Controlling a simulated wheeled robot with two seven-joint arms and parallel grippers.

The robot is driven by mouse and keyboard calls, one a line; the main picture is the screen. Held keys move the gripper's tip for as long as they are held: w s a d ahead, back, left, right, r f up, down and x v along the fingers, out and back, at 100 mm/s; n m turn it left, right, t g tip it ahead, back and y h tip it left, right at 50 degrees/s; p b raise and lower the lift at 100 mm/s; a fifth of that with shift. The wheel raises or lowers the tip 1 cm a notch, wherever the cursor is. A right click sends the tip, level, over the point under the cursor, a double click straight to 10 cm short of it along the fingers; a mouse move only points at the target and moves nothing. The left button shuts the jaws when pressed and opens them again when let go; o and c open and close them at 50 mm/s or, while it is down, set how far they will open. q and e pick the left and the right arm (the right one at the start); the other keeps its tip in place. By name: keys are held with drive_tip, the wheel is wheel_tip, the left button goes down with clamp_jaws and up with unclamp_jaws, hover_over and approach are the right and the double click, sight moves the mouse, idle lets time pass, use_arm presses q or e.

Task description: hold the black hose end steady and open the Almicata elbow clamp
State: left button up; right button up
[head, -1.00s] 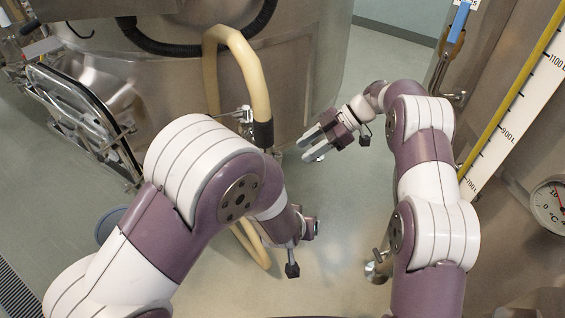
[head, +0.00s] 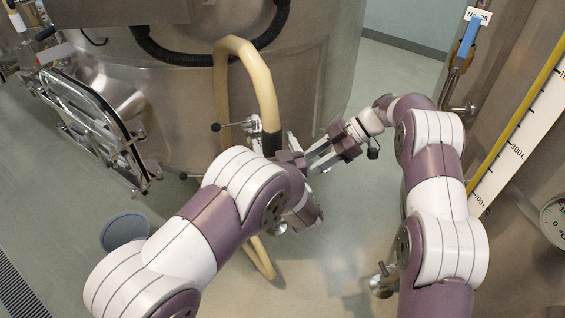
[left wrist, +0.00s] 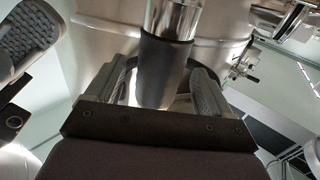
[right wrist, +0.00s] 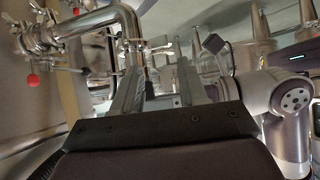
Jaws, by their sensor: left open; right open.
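The black hose end (head: 271,143) is the dark sleeve at the lower end of a tan hose (head: 262,88), in front of a steel vat. In the left wrist view the dark sleeve (left wrist: 164,62) stands between the two open fingers of my left gripper (left wrist: 165,80), with no clear grip on it. In the head view my left gripper (head: 290,150) is beside the sleeve, partly hidden by its arm. My right gripper (head: 318,156) is open, right of the left one. Its view shows a steel elbow pipe (right wrist: 118,18) and clamp fittings (right wrist: 38,40); I cannot tell which is the Almicata clamp.
A lever with a black knob (head: 217,127) sticks out left of the hose. An open hatch door (head: 95,118) is at the left. A steel vat with a scale (head: 515,140) stands at the right. Open floor (head: 335,235) lies between the arms.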

use_arm(q)
drive_tip(key=shift+x, duration=1.15)
clamp_jaws()
use_arm(e)
drive_tip(key=shift+o, duration=0.4)
use_arm(q)
drive_tip(key=shift+d, duration=0.1)
use_arm(e)
drive_tip(key=s+d+f+m+t+y, duration=0.3)
drive_tip(key=s+f+m+y, duration=0.25)
drive_tip(key=f+m, duration=0.6)
drive_tip(key=w+a+r+m+t, duration=0.1)
drive_tip(key=a+m, duration=0.2)
drive_tip(key=a, duration=0.1)
drive_tip(key=w+a+r+m+y, duration=0.1)
drive_tip(key=a+m, duration=0.3)
drive_tip(key=w+a+r+m+t+y, duration=0.1)
drive_tip(key=w+a+r+m, duration=0.1)
drive_tip(key=a+m, duration=0.2)
drive_tip(key=shift+a+t, duration=0.15)
drive_tip(key=shift+t, duration=0.15)
clamp_jaws()
